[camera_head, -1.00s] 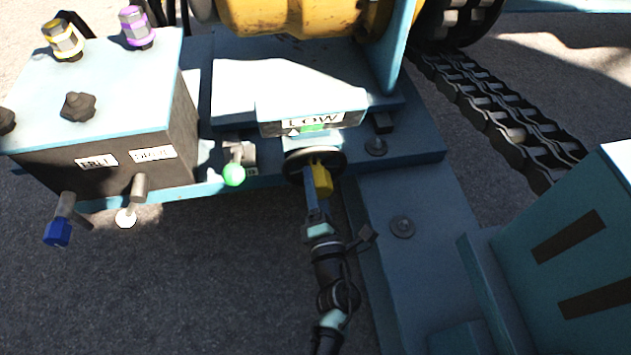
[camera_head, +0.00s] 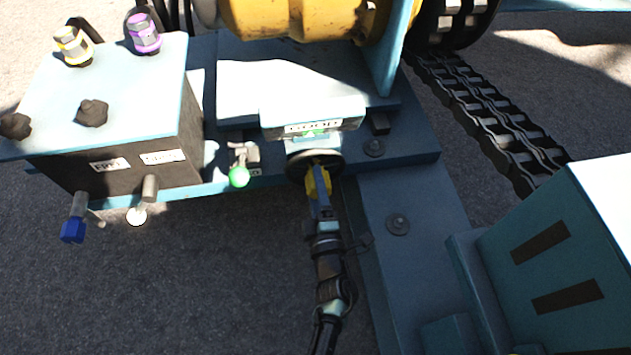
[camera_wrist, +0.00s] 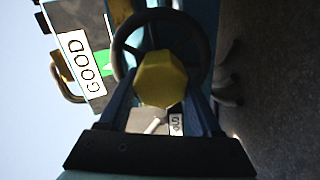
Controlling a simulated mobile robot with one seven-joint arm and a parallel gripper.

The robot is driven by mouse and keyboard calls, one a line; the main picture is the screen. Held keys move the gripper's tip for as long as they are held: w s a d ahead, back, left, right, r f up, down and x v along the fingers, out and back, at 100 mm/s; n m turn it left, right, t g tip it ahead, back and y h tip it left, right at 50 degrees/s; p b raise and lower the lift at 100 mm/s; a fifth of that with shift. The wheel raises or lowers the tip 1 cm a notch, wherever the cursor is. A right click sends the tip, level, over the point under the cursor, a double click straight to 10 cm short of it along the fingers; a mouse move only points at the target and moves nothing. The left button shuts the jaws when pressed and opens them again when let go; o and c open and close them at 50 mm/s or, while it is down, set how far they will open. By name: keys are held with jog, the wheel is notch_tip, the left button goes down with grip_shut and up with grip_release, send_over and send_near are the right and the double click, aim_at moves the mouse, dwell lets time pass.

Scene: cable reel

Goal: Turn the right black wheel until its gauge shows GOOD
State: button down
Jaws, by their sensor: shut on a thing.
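The black wheel (camera_head: 301,164) sits on the front face of the blue machine, under its gauge, and it also shows in the wrist view (camera_wrist: 199,48). A yellow knob (camera_wrist: 160,78) stands out from the wheel. My gripper (camera_head: 318,186) is shut on the yellow knob, with one finger on each side of it in the wrist view. The gauge (camera_head: 313,127) reads GOOD, and its label (camera_wrist: 83,62) also reads GOOD, turned sideways, in the wrist view. A green mark (camera_wrist: 105,62) lies beside the label.
A dark box (camera_head: 120,165) with labels, knobs and valves is further left. A blue block (camera_head: 550,250) is at the right, and a heavy chain (camera_head: 480,115) lies behind it.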

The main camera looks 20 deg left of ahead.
dwell(0.4)
jog(key=shift+c, duration=0.5)
grip_release()
jog(key=shift+s, duration=0.1)
jog(key=p+v, duration=0.5)
jog(key=v, duration=0.8)
dwell(0.5)
